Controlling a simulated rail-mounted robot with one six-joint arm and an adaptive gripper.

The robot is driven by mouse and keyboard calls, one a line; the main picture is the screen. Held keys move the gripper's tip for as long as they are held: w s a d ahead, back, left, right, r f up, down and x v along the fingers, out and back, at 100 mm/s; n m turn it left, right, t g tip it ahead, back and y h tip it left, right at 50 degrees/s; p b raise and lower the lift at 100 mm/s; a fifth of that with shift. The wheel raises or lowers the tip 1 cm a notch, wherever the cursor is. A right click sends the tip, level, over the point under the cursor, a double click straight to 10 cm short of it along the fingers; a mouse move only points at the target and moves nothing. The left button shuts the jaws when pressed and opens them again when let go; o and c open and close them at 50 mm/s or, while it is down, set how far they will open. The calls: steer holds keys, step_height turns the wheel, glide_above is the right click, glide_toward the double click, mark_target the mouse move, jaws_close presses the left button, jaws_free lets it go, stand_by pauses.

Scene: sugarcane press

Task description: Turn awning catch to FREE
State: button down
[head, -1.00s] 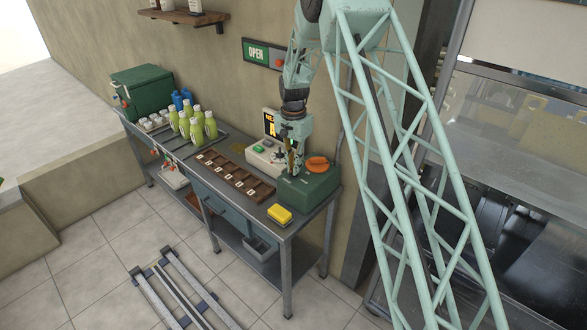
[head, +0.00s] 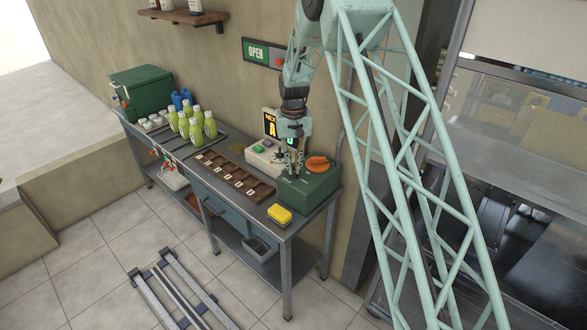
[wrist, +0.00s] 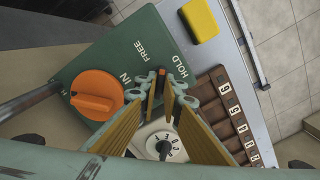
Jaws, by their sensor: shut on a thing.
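The awning catch is a small lever with an orange-red tip (wrist: 162,71) on the green box (wrist: 110,55). White words FREE and HOLD are printed on the box top near it, FREE to the left and HOLD to the right in the wrist view. The tip lies between the two words, below them; the exact setting is unclear. My gripper (wrist: 164,82) is shut on the lever, its fingertips on either side of the tip. In the head view my gripper (head: 293,167) stands over the left part of the green box (head: 310,187), and the catch is hidden.
A large orange knob (wrist: 97,95) sits on the same box, close to my fingers, by the word IN. A white dial (wrist: 163,145) is below the fingers. A yellow sponge (head: 279,214) and compartment tray (head: 233,174) are nearby. Green bottles (head: 196,127) stand farther left.

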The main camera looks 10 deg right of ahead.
mark_target(294, 168)
steer(key=n, duration=0.3)
steer(key=shift+n, duration=0.4)
steer(key=shift+n+b, duration=0.35)
steer(key=shift+n, duration=1.65)
steer(key=c, duration=2.8)
jaws_free()
steer(key=shift+r, duration=0.15)
step_height(294, 168, up, 12)
steer(key=shift+f, duration=0.1)
